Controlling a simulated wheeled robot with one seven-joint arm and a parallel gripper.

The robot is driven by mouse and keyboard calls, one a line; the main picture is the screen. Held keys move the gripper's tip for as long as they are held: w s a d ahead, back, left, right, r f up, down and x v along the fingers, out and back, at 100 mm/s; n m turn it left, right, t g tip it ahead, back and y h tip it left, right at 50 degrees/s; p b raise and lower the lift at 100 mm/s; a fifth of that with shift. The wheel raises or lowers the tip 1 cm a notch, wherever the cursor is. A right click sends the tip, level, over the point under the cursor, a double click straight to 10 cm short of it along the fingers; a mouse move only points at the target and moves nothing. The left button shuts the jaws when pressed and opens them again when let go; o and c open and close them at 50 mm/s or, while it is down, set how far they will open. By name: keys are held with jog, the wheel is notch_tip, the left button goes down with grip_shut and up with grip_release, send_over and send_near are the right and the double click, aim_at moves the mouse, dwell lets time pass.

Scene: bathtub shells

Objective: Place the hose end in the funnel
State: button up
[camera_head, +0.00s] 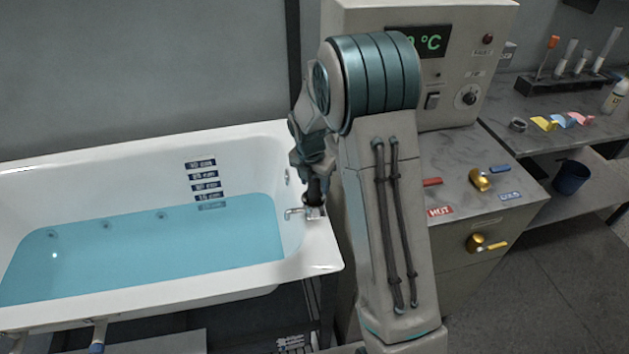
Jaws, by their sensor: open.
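My gripper (314,188) points down at the right end of the white bathtub, just above the metal spout (303,212) on the tub's rim. It is open, though its fingers are small and dark and I cannot make out a gap. I cannot pick out a hose end or a funnel anywhere in this view. My arm hides the area behind and to the right of the gripper.
The bathtub (120,157) holds blue water. A control cabinet (465,20) with a temperature display stands behind my arm. Brass valves (480,180) are at right. A bench (540,105) holds tubes, and a dark blue bin (570,177) sits below.

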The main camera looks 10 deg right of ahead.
jog(key=r, duration=0.7)
jog(key=s+a+r, duration=0.1)
jog(key=r, duration=0.3)
jog(key=shift+a+b, duration=0.1)
jog(key=shift+b, duration=0.2)
jog(key=s+r+m+t, duration=0.1)
jog(key=s+r+m, duration=0.1)
jog(key=s+m, duration=1.1)
jog(key=s+r+m+y, duration=0.1)
jog(key=s+r+m, duration=0.2)
jog(key=s+m, duration=1.1)
jog(key=shift+d+t, duration=0.4)
jog(key=shift+d, duration=0.05)
jog(key=shift+s+r, duration=0.1)
